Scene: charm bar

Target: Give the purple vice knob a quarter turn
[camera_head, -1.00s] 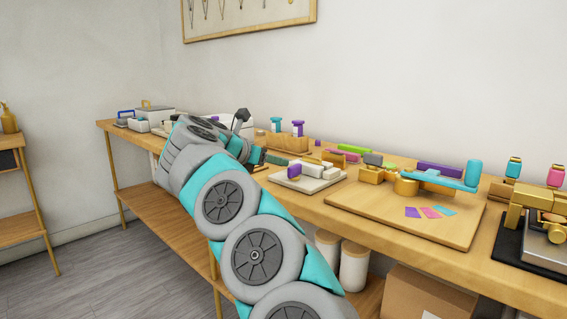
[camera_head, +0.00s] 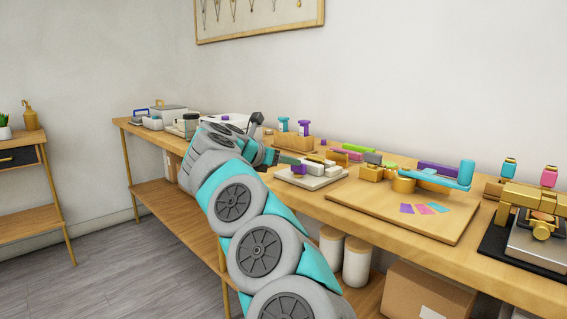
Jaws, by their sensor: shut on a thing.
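The purple vice knob (camera_head: 300,170) is small and sits at the front left of a small white vice on a pale base plate (camera_head: 318,183), left of the middle of the bench. My gripper (camera_head: 287,160) reaches in from the left, low over the bench at the knob. It is shut on the knob, but its fingers are small and dark here, and the exact contact is hard to make out. My arm hides the bench to the left of the vice.
A wooden stand with teal and purple-topped tools (camera_head: 293,142) is behind the vice. A wooden board (camera_head: 440,227) with a brass and teal fixture and coloured swatches is to the right. White and grey boxes stand at the far left end of the bench.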

